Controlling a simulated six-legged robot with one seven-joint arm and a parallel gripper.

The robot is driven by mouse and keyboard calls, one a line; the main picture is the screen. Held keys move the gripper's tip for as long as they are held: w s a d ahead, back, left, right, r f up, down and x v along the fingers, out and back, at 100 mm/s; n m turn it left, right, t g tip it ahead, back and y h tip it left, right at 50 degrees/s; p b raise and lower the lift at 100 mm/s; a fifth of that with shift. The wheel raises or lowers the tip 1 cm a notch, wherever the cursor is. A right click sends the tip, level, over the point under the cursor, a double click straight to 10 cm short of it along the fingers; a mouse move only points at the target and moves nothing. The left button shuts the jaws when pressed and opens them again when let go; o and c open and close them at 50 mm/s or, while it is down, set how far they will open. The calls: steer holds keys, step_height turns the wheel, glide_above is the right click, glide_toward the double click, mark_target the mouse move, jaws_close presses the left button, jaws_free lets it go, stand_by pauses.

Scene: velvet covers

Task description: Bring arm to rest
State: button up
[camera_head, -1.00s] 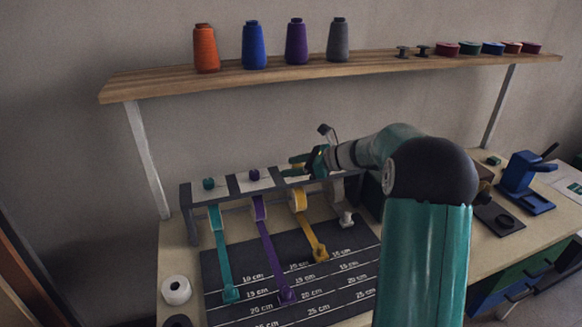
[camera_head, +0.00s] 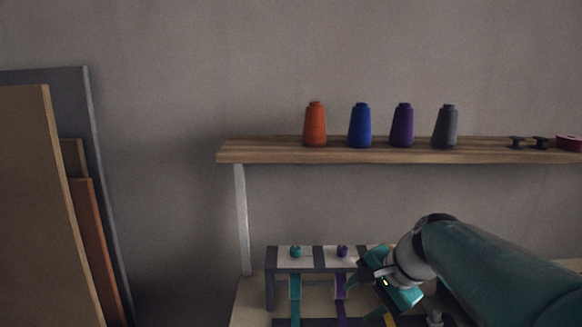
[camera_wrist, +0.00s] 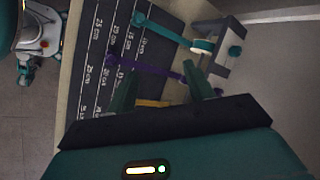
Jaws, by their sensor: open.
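My arm reaches in from the lower right of the head view, and my gripper (camera_head: 374,273) is beside the grey ribbon rack (camera_head: 270,290). In the wrist view my gripper (camera_wrist: 160,90) has its two fingers apart, with nothing held between them. Below it are a teal ribbon (camera_wrist: 165,30), a purple ribbon (camera_wrist: 145,65) and part of a yellow one (camera_wrist: 152,103). The ribbons lie across the dark measuring mat (camera_wrist: 105,20). The lower parts of the ribbons are cut off in the head view.
A wooden shelf (camera_head: 290,151) carries an orange cone (camera_head: 315,126), a blue cone (camera_head: 360,126), a purple cone (camera_head: 402,126) and a grey cone (camera_head: 445,128). Boards (camera_head: 35,200) lean on the wall at left. Floor shows beyond the table edge in the wrist view.

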steer(key=s+d+f+n+t+h, duration=0.1)
steer(key=s+n+h, duration=0.3)
steer(key=s+n, duration=0.6)
steer(key=s, duration=0.5)
steer(key=shift+s+d+f+n+t+h, duration=0.15)
steer(key=shift+d+n+t+h, duration=0.15)
steer(key=shift+d+h, duration=0.1)
